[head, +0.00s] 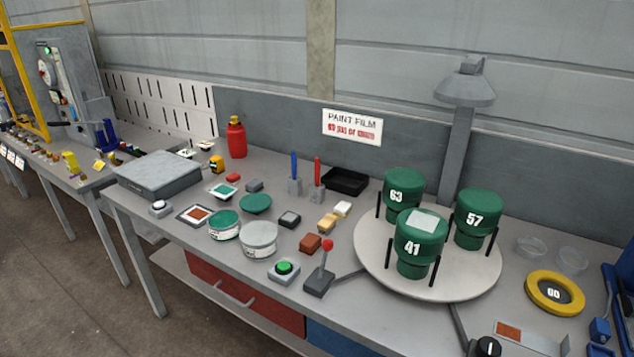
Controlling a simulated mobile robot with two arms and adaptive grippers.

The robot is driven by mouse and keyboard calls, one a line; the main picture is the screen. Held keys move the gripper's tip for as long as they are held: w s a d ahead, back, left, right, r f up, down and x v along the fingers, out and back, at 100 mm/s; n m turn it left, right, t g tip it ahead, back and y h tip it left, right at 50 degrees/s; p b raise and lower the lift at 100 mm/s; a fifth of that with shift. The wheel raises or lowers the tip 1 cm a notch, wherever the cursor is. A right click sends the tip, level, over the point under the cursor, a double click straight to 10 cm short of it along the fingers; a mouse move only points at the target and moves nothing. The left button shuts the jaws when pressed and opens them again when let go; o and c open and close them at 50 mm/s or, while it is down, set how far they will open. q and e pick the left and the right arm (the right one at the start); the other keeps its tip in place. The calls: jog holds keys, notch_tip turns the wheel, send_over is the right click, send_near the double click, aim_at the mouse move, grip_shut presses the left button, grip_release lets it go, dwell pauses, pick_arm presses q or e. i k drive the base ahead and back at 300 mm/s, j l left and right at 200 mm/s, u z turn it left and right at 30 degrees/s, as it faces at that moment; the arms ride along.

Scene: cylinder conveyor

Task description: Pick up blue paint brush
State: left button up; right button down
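A slim blue upright handle (294,166), which looks like the blue paint brush, stands in a small grey holder (295,187) near the middle of the workbench. Its lower end is hidden in the holder. A similar red handle (317,171) stands in a second grey holder (317,193) just to its right. Neither of my grippers shows in the head view.
A black tray (346,181) sits close behind the holders. A round turntable (375,262) with green numbered cylinders (419,243) is at right. A red bottle (236,139) stands back left.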

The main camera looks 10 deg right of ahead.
aim_at(293, 153)
jog(key=i+j, duration=0.35)
jog(key=i+j+z, duration=0.1)
jog(key=i+j, duration=0.2)
jog(key=j, duration=0.2)
jog(key=i+j, duration=0.35)
jog(key=j, duration=0.15)
jog(key=l+z, duration=0.05)
